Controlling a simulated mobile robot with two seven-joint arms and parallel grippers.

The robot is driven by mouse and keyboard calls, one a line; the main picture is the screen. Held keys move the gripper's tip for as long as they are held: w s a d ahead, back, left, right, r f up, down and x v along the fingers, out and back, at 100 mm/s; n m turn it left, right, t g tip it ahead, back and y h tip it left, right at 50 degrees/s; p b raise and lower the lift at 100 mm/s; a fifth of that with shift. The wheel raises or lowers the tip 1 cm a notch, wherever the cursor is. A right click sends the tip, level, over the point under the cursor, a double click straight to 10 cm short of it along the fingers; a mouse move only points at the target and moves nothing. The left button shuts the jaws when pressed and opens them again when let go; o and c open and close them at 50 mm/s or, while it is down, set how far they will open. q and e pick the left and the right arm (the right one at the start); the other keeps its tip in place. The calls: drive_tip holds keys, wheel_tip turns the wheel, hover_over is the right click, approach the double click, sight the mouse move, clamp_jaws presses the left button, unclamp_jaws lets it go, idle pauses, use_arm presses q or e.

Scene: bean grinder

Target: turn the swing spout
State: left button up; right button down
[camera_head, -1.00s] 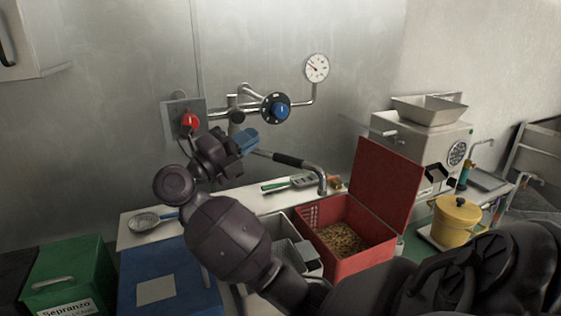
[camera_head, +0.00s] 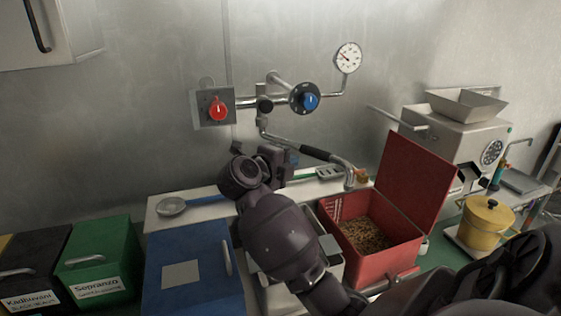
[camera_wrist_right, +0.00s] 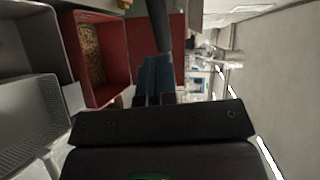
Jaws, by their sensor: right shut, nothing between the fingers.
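The swing spout (camera_head: 340,162) is a metal pipe with a black grip sleeve (camera_head: 318,153). It runs from the wall fitting down to the right, its bent end over the back of the red bin. My right gripper (camera_head: 292,159) is shut and empty, just below and left of the sleeve. In the right wrist view its blue fingers (camera_wrist_right: 155,80) are together, with the dark sleeve (camera_wrist_right: 158,25) just beyond their tips. I cannot tell whether they touch it. My arm hides part of the counter. My left gripper is not in view.
A red knob (camera_head: 218,108), a blue knob (camera_head: 310,101) and a gauge (camera_head: 348,56) are on the wall above. The open red bin (camera_head: 376,262) holds beans. A strainer (camera_head: 172,207) lies on the white shelf. A yellow pot (camera_head: 486,225) stands at right.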

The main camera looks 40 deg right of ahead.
sight(312, 153)
drive_tip(key=p+x, duration=0.1)
drive_tip(key=x, duration=0.6)
drive_tip(key=shift+d, duration=0.3)
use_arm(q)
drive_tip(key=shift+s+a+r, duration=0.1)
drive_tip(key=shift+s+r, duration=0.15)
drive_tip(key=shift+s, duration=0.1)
use_arm(e)
drive_tip(key=shift+f, duration=0.1)
drive_tip(key=shift+w, duration=0.1)
